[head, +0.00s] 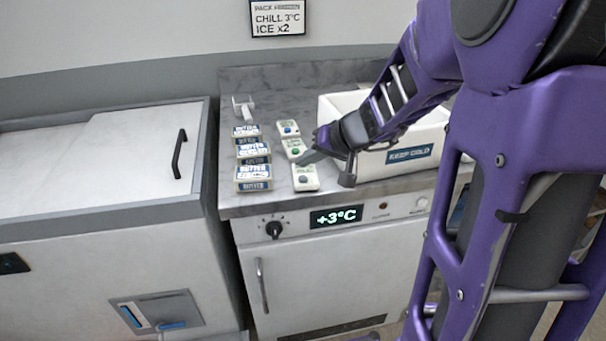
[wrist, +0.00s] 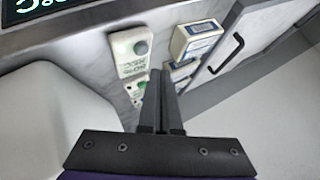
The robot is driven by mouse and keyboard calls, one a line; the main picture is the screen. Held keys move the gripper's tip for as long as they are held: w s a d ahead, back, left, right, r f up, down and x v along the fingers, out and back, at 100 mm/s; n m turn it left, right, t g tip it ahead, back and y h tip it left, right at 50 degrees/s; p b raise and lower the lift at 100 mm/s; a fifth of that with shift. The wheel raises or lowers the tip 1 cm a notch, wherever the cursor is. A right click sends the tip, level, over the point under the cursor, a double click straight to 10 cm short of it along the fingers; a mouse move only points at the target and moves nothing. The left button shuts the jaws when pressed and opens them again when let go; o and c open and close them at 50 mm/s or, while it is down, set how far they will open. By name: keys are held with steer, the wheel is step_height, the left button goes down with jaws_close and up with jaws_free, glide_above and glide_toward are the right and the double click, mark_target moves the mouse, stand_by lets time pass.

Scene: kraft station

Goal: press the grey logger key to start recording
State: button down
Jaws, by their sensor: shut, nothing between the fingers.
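Three small white loggers stand in a row on the grey counter. The nearest logger (head: 305,185) has a grey key (head: 303,178); in the wrist view this grey key (wrist: 141,47) shows uncovered. Behind it are a logger with a green key (head: 296,150) and one with a blue key (head: 289,127). My gripper (head: 306,158) is shut and empty, its tips over the row between the grey-key and green-key loggers. In the wrist view its fingertips (wrist: 160,74) lie beside the grey-key logger, apart from its key. Their height above the loggers is hard to tell.
Stacks of butter boxes (head: 253,172) stand left of the loggers. A white "KEEP COLD" bin (head: 440,139) stands right, behind my arm. A scoop-like white tool (head: 243,104) lies at the back left. The counter's front edge (head: 260,208) is close to the grey-key logger.

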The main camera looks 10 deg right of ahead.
mark_target(306, 184)
step_height(306, 184, up, 4)
steer(key=shift+f+p, duration=0.25)
steer(key=shift+p, duration=0.55)
steer(key=shift+s, duration=0.1)
